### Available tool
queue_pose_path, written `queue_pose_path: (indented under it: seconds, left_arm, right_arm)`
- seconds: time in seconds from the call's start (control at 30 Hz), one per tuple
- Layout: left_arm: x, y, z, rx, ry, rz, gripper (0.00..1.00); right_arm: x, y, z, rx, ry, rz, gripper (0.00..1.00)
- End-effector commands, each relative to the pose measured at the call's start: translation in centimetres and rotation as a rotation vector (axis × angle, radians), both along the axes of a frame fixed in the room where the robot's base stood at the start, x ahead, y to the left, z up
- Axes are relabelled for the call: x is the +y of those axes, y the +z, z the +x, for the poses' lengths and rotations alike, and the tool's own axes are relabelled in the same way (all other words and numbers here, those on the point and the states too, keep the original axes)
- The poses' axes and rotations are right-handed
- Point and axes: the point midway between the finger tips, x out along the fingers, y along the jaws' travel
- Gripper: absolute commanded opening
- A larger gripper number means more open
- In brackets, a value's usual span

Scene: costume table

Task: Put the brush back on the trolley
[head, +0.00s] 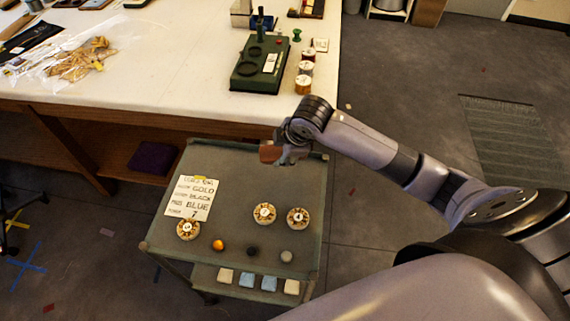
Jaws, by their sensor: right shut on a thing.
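The trolley (235,180) stands in front of the long table, with a grey-green top and a lower shelf. My right gripper (279,155) reaches in from the right and is over the far right part of the trolley top. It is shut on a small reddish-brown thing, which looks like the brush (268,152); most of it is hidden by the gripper. I cannot tell whether the brush touches the trolley top. My left gripper is not in view.
The trolley top bears a written card (192,197), several round discs (264,213) and small balls (252,251). Its middle back is clear. The white table (180,80) behind holds a green device (258,65), spools (304,69) and a plastic bag (75,60).

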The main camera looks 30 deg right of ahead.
Motion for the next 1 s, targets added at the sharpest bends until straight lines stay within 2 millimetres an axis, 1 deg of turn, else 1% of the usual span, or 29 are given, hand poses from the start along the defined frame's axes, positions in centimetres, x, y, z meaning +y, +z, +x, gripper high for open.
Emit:
queue_pose_path:
  seconds: [0.03, 0.17, 0.2, 0.4, 0.5, 0.57, 0.67, 0.73, 1.0]
  left_arm:
    - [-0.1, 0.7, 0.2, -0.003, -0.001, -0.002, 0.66]
    - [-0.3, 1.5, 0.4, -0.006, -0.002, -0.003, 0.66]
    - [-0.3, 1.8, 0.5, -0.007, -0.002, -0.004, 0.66]
    - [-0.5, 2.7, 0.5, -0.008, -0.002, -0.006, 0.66]
    - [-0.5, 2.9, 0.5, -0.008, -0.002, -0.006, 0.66]
    - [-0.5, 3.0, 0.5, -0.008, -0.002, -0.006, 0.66]
    - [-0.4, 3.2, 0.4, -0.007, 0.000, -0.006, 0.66]
    - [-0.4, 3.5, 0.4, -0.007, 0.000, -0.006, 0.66]
    - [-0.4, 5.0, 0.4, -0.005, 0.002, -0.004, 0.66]
  right_arm:
    - [-0.5, 1.4, 0.7, 0.026, -0.031, 0.043, 0.13]
    - [-1.2, 4.3, 1.6, 0.107, -0.103, 0.174, 0.13]
    - [-1.3, 5.5, 1.8, 0.128, -0.123, 0.212, 0.13]
    - [-1.6, 10.8, 2.2, 0.200, -0.181, 0.352, 0.13]
    - [-1.7, 12.5, 2.1, 0.219, -0.192, 0.386, 0.13]
    - [-1.6, 12.9, 2.0, 0.227, -0.194, 0.397, 0.13]
    - [-1.5, 12.3, 1.9, 0.236, -0.197, 0.406, 0.13]
    - [-1.5, 10.9, 1.8, 0.240, -0.197, 0.406, 0.13]
    - [-1.5, 3.8, 1.8, 0.238, -0.198, 0.406, 0.13]
